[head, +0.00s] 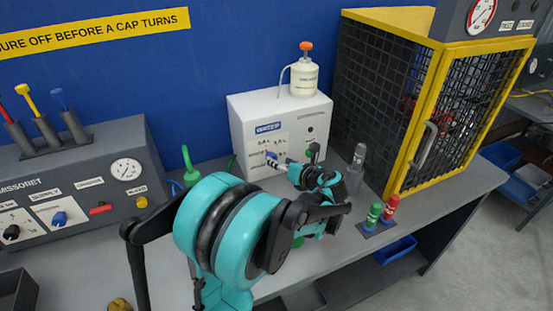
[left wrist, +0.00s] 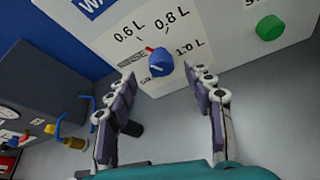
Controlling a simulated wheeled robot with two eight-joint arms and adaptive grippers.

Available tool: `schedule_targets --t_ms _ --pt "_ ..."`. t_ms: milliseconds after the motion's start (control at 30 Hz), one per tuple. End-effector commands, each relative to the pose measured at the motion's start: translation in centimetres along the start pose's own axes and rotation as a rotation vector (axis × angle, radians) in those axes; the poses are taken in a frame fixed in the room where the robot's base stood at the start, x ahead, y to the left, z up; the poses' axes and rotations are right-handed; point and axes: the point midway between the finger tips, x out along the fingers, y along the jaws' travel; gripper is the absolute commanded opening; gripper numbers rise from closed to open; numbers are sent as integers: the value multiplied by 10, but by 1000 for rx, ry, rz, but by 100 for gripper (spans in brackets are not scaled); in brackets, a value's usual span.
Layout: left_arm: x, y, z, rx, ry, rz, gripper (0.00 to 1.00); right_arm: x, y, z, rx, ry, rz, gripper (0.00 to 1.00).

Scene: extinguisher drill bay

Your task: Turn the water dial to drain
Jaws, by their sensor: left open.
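The water box (head: 250,117) is a pale cabinet on the bench with a blue WATER label. Its dial (left wrist: 160,62) is a round blue knob with a red pointer mark, aimed up and left in the left wrist view. Labels around it read 0.6 L, 0.8 L, 1.0 L and RINSE; a lower label is partly hidden by the knob. My left gripper (left wrist: 161,78) is open, its two fingers apart on either side, just short of the dial. My right gripper is out of view.
A green button (left wrist: 269,28) sits right of the dial. A white bottle (head: 303,78) with an orange cap stands on the box. A yellow-framed mesh cage (head: 440,110) stands to the right. Green and red small bottles (head: 389,207) stand in front of it. A grey console (head: 90,170) is left.

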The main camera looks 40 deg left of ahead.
Motion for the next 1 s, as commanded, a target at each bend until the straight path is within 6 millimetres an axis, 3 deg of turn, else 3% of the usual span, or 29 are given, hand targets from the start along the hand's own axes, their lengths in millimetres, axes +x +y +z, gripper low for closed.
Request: schedule_targets --t_ms 100,300,667,833,867,1000 --pt "23 0 -3 -1 1 3 52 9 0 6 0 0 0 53" --pt "47 -1 -2 0 2 2 52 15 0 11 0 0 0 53" --pt "53 -1 0 0 1 0 52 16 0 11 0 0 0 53" --pt "52 -1 0 0 1 0 7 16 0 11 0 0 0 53" --pt "52 -1 0 0 1 0 3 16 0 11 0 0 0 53" --pt "52 0 0 -7 1 -3 2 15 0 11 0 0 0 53"
